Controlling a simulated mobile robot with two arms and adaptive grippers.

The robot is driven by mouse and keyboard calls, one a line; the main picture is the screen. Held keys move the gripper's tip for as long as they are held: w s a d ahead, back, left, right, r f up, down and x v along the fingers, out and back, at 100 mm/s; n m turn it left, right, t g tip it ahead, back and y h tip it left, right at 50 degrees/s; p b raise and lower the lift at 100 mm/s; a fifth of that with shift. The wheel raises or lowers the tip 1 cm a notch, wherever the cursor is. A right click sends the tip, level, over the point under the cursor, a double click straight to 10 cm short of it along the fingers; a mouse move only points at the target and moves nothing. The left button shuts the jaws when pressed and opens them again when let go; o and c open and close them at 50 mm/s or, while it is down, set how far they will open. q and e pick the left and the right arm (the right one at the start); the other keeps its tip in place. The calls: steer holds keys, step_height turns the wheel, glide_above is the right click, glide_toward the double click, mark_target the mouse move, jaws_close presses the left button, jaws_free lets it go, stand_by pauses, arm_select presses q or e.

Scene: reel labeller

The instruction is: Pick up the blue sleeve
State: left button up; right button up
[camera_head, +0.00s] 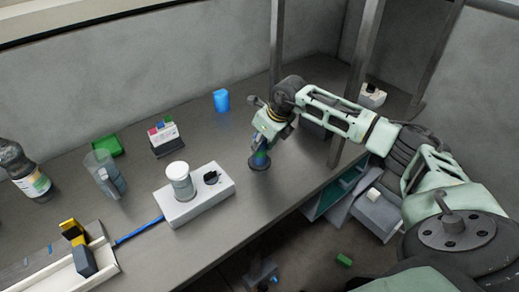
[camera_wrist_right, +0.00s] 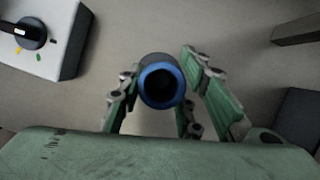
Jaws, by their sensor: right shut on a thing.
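My right gripper (camera_head: 262,150) reaches down to the table top near its front edge. It is shut on the blue sleeve (camera_head: 260,159), which shows between its fingers above a dark round base (camera_head: 257,167). In the right wrist view, the sleeve's blue rim (camera_wrist_right: 162,69) faces the camera between the fingers of the gripper (camera_wrist_right: 160,105), around a dark opening. Whether the sleeve touches the table or is clear of it, I cannot tell. My left gripper is not in view.
A white box (camera_head: 215,203) with a black knob and a jar (camera_head: 180,180) stands left of the gripper. A blue cup (camera_head: 221,100) stands farther back. A colour-block holder (camera_head: 164,139), clear cup (camera_head: 102,172) and bottle (camera_head: 25,173) stand left. A metal post (camera_head: 352,85) rises right.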

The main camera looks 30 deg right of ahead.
steer(key=shift+r, duration=0.1)
steer(key=shift+c, duration=0.4)
steer(key=shift+r, duration=0.2)
step_height(320, 180, up, 9)
steer(key=b, duration=0.2)
steer(key=shift+r+b, duration=0.1)
steer(key=shift+b, duration=0.2)
jaws_close()
step_height(320, 180, up, 7)
steer(key=p, duration=0.5)
steer(key=shift+r, duration=0.2)
steer(key=shift+f, duration=0.1)
